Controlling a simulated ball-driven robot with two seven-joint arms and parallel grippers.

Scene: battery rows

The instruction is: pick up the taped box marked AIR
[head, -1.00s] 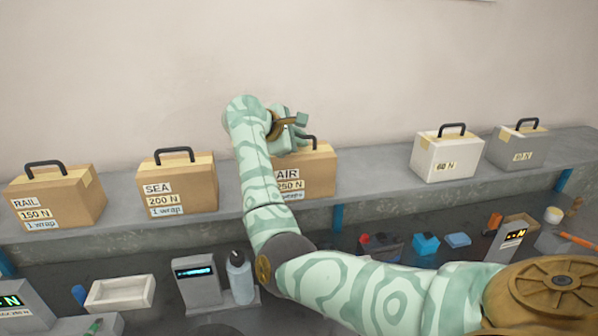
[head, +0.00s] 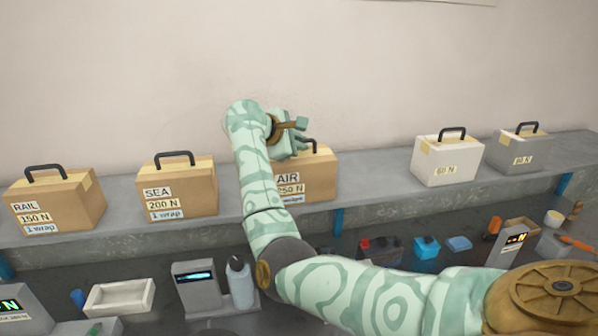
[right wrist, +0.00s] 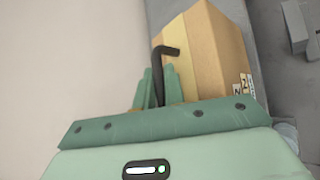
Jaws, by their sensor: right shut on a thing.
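The brown box marked AIR (head: 318,180) stands on the grey shelf, its label reading 250 N and partly hidden behind my right forearm. Its black handle (head: 321,143) is on top. In the right wrist view the box (right wrist: 215,45) fills the upper right, with the black handle (right wrist: 158,75) between my fingers. My right gripper (head: 300,136) is at the top of the box, shut on the handle. It also shows in the right wrist view (right wrist: 157,88). I cannot see a gap between box and shelf. My left gripper is not in view.
On the shelf (head: 380,186) stand the RAIL box (head: 80,200) and SEA box (head: 200,185) to the left, and a white box (head: 450,162) and a grey box (head: 520,155) to the right.

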